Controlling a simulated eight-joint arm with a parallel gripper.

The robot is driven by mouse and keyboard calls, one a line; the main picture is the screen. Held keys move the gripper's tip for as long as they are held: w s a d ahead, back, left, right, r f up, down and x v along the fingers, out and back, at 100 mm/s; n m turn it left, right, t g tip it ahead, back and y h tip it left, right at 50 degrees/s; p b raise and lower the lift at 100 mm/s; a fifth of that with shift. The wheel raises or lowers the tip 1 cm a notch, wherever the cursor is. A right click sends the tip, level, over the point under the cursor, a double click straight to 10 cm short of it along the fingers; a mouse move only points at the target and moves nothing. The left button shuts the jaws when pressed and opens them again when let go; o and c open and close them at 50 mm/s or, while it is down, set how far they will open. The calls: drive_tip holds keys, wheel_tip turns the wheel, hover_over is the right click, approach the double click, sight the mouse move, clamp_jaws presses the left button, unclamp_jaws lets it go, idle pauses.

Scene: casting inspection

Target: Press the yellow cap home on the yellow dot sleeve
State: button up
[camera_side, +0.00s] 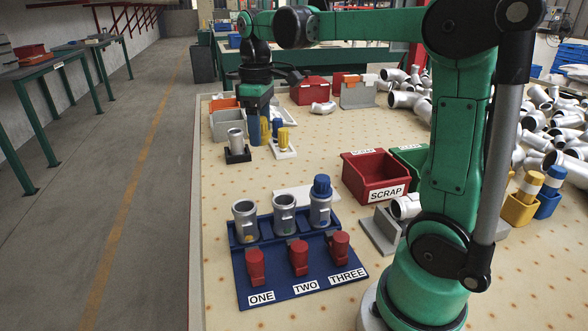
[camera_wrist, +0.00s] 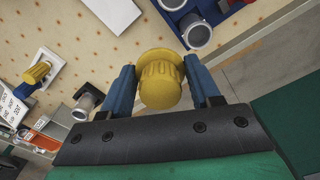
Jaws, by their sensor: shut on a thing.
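My gripper (camera_wrist: 160,72) is shut on a yellow cap (camera_wrist: 161,88), which sits between the two blue fingers in the wrist view. In the side view my gripper (camera_side: 264,128) is above the far left of the table, with the held cap partly hidden by a finger. A second yellow cap (camera_side: 284,136) stands on a white plate (camera_side: 284,152) close by. Three grey sleeves (camera_side: 245,221) stand in the blue rack (camera_side: 290,265) at the front; the right one wears a blue cap (camera_side: 321,186).
A grey sleeve (camera_side: 236,141) stands in a black holder (camera_side: 238,156) left of my gripper. Red clamps (camera_side: 298,257) line the rack's front. A red SCRAP bin (camera_side: 375,176) stands to the right, with many grey castings (camera_side: 555,115) beyond.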

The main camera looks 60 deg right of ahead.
drive_tip(key=a+f+n, duration=0.2)
drive_tip(key=a, duration=0.4)
drive_tip(key=shift+a+n, duration=0.2)
drive_tip(key=shift+n, duration=0.1)
drive_tip(key=shift+f, duration=2.85)
drive_tip(key=shift+f, duration=1.4)
drive_tip(key=o, duration=1.3)
